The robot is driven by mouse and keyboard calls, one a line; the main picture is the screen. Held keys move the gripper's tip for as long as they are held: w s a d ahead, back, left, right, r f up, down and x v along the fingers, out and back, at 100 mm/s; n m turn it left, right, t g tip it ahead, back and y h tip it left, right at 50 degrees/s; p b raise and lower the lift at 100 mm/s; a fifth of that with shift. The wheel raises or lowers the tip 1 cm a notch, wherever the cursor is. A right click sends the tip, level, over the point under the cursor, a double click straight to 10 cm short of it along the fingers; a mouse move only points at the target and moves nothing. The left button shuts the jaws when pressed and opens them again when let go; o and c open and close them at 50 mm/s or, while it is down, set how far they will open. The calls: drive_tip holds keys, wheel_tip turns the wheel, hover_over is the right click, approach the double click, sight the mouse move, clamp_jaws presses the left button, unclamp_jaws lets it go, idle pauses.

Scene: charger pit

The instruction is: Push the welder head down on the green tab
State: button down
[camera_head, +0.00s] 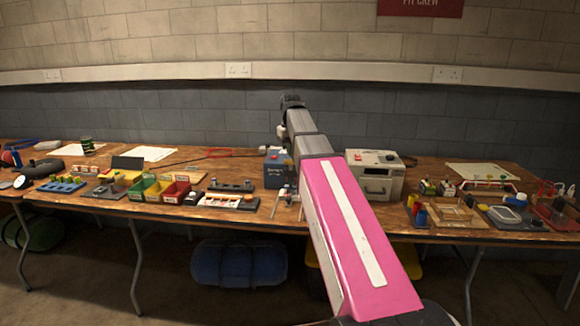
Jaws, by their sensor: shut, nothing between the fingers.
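A blue box (274,170) with white lettering stands on the bench at the middle, partly behind my arm; it looks like the welder. The welder head and the green tab are too small and crowded by my arm to make out clearly. I cannot tell whether my gripper touches the head.
A cream-coloured machine (375,176) stands close to the right of my arm. A dark tray (228,200) and green, yellow and red bins (176,192) lie to the left. More small trays and tools fill the right end. Some bare wood shows before the blue box.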

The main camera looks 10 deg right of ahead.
drive_tip(key=shift+r, duration=1.7)
